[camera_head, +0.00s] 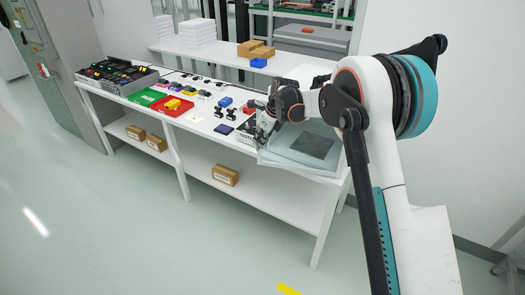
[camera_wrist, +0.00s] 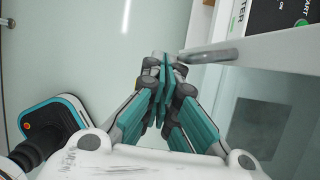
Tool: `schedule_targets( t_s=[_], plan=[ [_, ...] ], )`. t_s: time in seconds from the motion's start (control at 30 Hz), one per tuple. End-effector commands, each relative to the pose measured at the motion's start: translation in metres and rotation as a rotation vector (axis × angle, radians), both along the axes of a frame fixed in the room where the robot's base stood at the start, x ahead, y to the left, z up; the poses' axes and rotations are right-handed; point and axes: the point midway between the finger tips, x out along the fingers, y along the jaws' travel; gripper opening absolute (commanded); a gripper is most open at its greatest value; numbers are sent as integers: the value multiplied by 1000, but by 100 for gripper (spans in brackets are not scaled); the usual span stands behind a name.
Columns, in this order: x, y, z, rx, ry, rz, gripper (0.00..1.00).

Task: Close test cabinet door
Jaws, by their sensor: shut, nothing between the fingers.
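The test cabinet (camera_head: 300,165) stands at the right end of the white bench, a pale box with a dark square window (camera_head: 312,147). Its lower edge juts past the bench front; I cannot tell the door's exact angle. My gripper (camera_head: 264,128) is at the cabinet's left side, partly hidden by my arm. In the wrist view my gripper (camera_wrist: 164,62) has its teal fingers shut together and empty. A grey rounded bar, perhaps the door handle (camera_wrist: 210,53), lies just right of the fingertips; contact is unclear. The pale panel with the dark window (camera_wrist: 252,127) is to the right.
The white bench (camera_head: 205,125) holds a red tray (camera_head: 172,106), a green tray (camera_head: 147,97) and small parts left of the cabinet. A black START panel (camera_wrist: 280,20) shows at upper right. Cardboard boxes (camera_head: 225,175) sit on the lower shelf.

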Motion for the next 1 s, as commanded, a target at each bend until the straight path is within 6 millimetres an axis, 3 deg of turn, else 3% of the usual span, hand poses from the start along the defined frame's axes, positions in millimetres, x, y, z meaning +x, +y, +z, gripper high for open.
schedule_targets(
  t_s=[0.2, 0.4, 0.7, 1.0],
  plan=[
    [46, -7, 1, 0, 0, -105, 0],
    [75, -15, 1, 0, 0, -139, 0],
    [95, -22, 0, 0, 0, -138, 0],
    [97, -23, 0, 0, 0, -137, 0]
  ],
)
